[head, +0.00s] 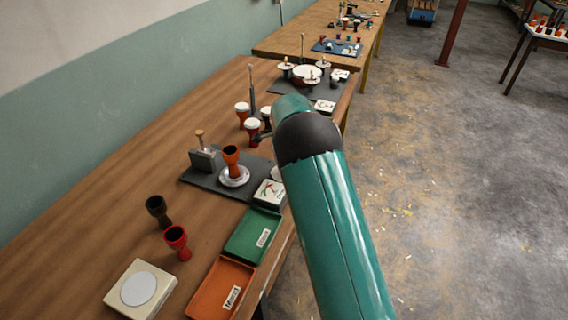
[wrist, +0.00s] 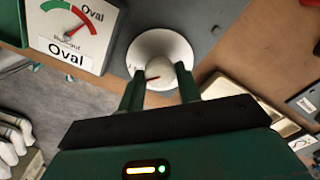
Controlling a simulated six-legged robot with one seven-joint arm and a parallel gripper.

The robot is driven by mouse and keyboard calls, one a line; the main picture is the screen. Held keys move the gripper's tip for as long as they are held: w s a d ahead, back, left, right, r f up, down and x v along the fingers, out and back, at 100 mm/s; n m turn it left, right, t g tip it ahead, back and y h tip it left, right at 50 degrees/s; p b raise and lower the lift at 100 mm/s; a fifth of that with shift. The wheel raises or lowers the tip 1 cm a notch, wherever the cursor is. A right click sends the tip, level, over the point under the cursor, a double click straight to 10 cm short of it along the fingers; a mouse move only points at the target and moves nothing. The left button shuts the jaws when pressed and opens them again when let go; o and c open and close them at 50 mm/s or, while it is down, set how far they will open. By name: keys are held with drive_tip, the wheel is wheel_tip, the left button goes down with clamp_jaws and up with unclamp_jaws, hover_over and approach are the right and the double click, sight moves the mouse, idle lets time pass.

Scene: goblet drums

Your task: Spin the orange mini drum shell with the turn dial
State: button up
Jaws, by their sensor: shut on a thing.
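The orange mini drum shell (head: 231,160) stands upright on a round white plate (head: 235,177) on a dark base board (head: 205,180) in the head view. In the wrist view the turn dial (wrist: 165,45) is a white disc with a pale knob (wrist: 158,68) and a red pointer mark. My gripper (wrist: 160,78) is shut on the knob, one green finger on each side. In the head view my arm hides the gripper and most of the dial. The drum shell is not seen in the wrist view.
A gauge box (head: 269,193) stands beside the plate; in the wrist view its gauge (wrist: 75,30) reads "Oval", needle in the red. A green tray (head: 253,235) and an orange tray (head: 220,288) lie nearer.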

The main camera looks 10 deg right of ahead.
drive_tip(key=shift+r+m, duration=0.1)
drive_tip(key=shift+m, duration=0.5)
drive_tip(key=o, duration=1)
drive_tip(key=shift+r, duration=0.1)
wheel_tip(320, 180, up, 14)
drive_tip(key=shift+f, duration=0.2)
